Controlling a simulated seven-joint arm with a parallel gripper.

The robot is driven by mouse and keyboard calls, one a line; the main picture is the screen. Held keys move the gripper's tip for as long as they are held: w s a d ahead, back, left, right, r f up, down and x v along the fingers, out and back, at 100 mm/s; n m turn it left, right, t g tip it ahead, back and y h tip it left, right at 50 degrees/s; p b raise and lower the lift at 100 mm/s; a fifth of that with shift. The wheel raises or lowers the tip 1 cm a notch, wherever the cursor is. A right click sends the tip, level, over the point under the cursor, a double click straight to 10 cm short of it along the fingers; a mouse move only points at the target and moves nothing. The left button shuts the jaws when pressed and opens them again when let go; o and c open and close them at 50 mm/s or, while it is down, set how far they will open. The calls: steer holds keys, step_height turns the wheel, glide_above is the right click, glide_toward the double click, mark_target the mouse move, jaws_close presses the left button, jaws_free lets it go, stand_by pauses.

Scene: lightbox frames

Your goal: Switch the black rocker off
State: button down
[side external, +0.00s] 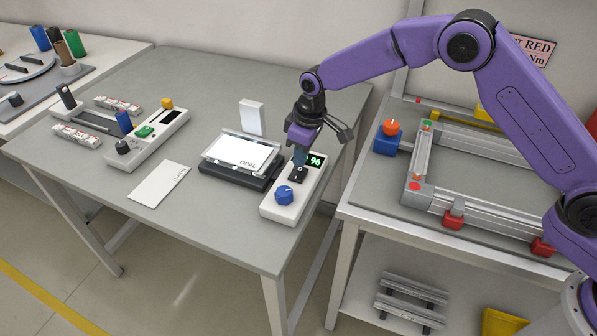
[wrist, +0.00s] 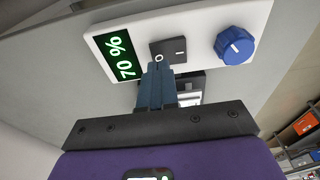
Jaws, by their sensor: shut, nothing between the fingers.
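The black rocker (side external: 297,176) is set in a white control box (side external: 270,210) between a green-lit display (side external: 315,160) and a blue knob (side external: 284,195). In the wrist view the rocker (wrist: 180,48) shows a ring mark at one end and a bar mark at the other. My gripper (side external: 300,162) is shut and empty, pointing down at the ring-marked end. Its fingertips (wrist: 158,66) overlap that end in the wrist view; I cannot tell whether they touch. In the wrist view the display (wrist: 119,56) is lit and appears to read 70 %.
A light panel marked OPAL (side external: 238,156) glows on a black base left of the box. A white card (side external: 160,184) lies farther left. Another control box (side external: 146,138) with a green switch stands beyond. Right of the table gap is a bench with an aluminium frame (side external: 415,165).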

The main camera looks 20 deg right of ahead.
mark_target(302, 171)
steer(key=shift+f, duration=0.8)
stand_by(0.4)
steer(key=shift+r, duration=3.45)
steer(key=shift+r, duration=0.1)
steer(key=s+d+r+n, duration=0.1)
steer(key=s+d+r, duration=0.3)
steer(key=s, duration=0.6)
steer(key=s+d+r+n, duration=0.1)
steer(key=s+d+r, duration=0.1)
steer(key=s+d, duration=0.55)
steer(key=s+d+r+n, duration=0.1)
steer(key=s+d+r, duration=0.25)
steer(key=s, duration=0.75)
steer(key=s+d+f+g, duration=0.1)
steer(key=s+d+f, duration=0.1)
steer(key=s+d, duration=0.8)
steer(key=shift+s+n+h, duration=0.3)
steer(key=shift+h, duration=0.1)
